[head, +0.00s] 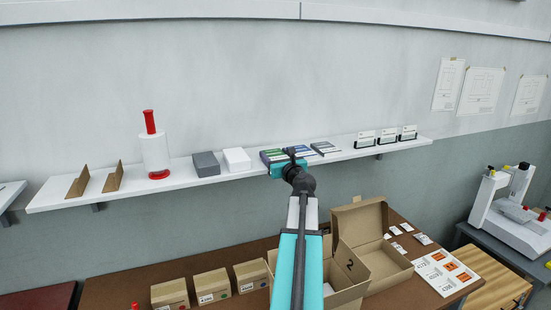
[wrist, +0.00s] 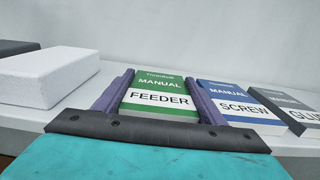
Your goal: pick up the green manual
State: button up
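The green manual (wrist: 160,90), labelled "MANUAL FEEDER", lies at the wall shelf in the wrist view, cover showing. In the head view the green manual (head: 272,155) is at the left of the row of manuals, partly hidden by my gripper (head: 287,160). In the wrist view my gripper (wrist: 160,88) has one purple finger along each side of the green manual. No clear gap shows between fingers and manual, but I cannot tell whether they press on it. The manual's underside is hidden.
The blue screw manual (wrist: 238,103) is close beside the right finger, with a grey manual (wrist: 288,106) beyond. A white box (wrist: 50,78) stands to the left. Below the shelf (head: 130,192), an open cardboard box (head: 365,225) stands on the brown table.

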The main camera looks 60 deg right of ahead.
aim_at(275, 154)
jog(key=shift+r, duration=0.15)
jog(key=shift+r+b, duration=0.5)
jog(key=shift+r, duration=1.1)
jog(key=s+a+b, duration=0.2)
jog(key=s, duration=0.5)
jog(key=s+a+r+b, duration=0.1)
jog(key=s+a+b, duration=0.1)
jog(key=s, duration=0.6)
jog(key=shift+s+r, duration=0.2)
jog(key=shift+r, duration=0.05)
jog(key=shift+w+a, duration=0.1)
